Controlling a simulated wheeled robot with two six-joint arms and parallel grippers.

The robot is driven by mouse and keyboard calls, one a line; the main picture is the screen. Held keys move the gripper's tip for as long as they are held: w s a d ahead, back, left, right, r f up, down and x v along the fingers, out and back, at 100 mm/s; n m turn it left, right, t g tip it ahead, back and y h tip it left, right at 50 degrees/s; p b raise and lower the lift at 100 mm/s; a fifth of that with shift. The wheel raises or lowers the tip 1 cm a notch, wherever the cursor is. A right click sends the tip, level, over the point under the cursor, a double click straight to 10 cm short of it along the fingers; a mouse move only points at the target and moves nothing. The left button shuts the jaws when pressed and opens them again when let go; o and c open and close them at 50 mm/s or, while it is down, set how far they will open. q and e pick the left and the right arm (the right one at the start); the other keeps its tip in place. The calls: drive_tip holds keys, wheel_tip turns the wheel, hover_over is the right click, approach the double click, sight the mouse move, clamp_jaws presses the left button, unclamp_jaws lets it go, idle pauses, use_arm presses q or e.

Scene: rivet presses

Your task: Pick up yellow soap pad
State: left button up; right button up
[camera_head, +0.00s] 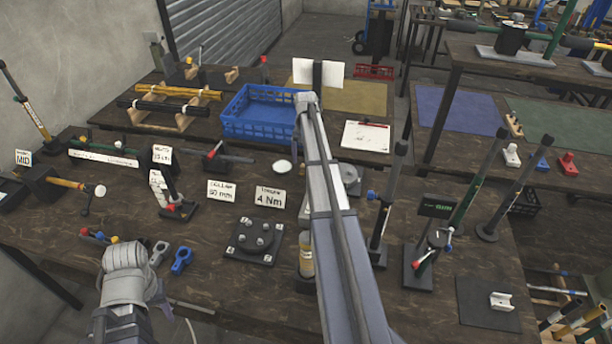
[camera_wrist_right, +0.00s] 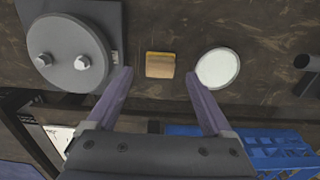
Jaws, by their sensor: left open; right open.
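The yellow soap pad (camera_wrist_right: 160,65) is a small tan-yellow block on the dark wooden table in the right wrist view. My right gripper (camera_wrist_right: 156,78) is open and empty. Its two fingertips stand apart on either side of the pad in that view; I cannot tell how high above the table they are.
A white round disc (camera_wrist_right: 218,68) lies just right of the pad; a grey round fixture with bolts (camera_wrist_right: 68,55) is left of it. A blue crate (camera_head: 262,112) stands behind. The "4 Nm" card (camera_head: 269,198) and a bolted plate (camera_head: 254,241) are nearby.

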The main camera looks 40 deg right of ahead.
wheel_tip(320, 180, down, 2)
drive_tip(key=shift+f+b, duration=0.25)
drive_tip(key=shift+b, duration=0.5)
use_arm(q)
wheel_tip(320, 180, down, 2)
drive_tip(key=shift+f, duration=0.15)
use_arm(e)
drive_tip(key=shift+r, duration=0.1)
clamp_jaws()
use_arm(q)
drive_tip(key=shift+r, duration=0.2)
use_arm(e)
drive_tip(key=shift+r, duration=0.15)
use_arm(q)
wheel_tip(320, 180, up, 10)
drive_tip(key=p, duration=1)
drive_tip(key=shift+f, duration=0.15)
use_arm(e)
wheel_tip(320, 180, up, 10)
